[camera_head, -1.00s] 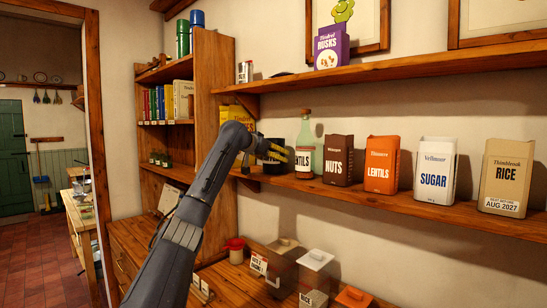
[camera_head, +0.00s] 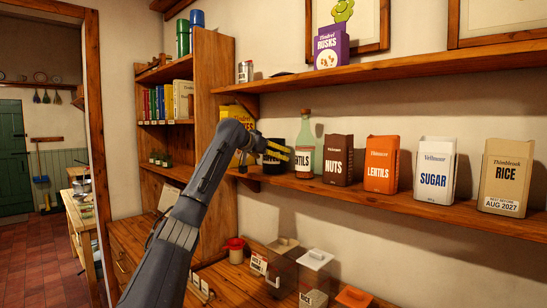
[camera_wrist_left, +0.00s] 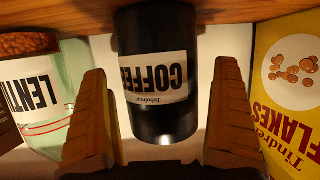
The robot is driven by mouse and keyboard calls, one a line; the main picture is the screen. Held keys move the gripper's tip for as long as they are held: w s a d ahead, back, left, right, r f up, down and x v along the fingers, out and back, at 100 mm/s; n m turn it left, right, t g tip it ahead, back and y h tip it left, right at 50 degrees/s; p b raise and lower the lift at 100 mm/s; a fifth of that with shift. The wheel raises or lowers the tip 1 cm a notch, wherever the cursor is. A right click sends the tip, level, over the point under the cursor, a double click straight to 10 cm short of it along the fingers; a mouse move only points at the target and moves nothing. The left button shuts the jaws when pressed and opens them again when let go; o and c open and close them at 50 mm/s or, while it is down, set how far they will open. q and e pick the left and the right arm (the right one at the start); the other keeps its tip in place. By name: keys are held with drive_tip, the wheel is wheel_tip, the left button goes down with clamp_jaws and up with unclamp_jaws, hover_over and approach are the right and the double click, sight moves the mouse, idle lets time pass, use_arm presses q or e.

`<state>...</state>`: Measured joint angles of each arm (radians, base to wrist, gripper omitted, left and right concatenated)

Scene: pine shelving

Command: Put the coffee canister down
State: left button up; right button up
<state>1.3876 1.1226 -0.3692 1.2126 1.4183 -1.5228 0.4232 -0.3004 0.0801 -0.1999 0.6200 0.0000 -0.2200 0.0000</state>
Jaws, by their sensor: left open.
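The coffee canister (camera_head: 273,167) is black with a white label and stands on the lower wall shelf (camera_head: 390,200). In the left wrist view, which is upside down, the canister (camera_wrist_left: 155,75) stands upright with its base at the shelf board (camera_wrist_left: 220,12). My left gripper (camera_head: 279,151) is open, its yellow fingers on either side of the canister. In the wrist view a gap shows between the canister and each finger of the gripper (camera_wrist_left: 161,100). In the head view the fingers hide part of the canister. My right gripper is out of view.
A glass lentils jar (camera_head: 305,150) stands close right of the canister, then a nuts box (camera_head: 338,160) and more boxes. A yellow flakes box (camera_head: 236,112) stands to its left, also near a finger in the wrist view (camera_wrist_left: 292,85). The upper shelf (camera_head: 400,70) runs above.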

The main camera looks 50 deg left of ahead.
use_arm(q)
drive_tip(key=v, duration=1)
drive_tip(key=shift+s, duration=0.35)
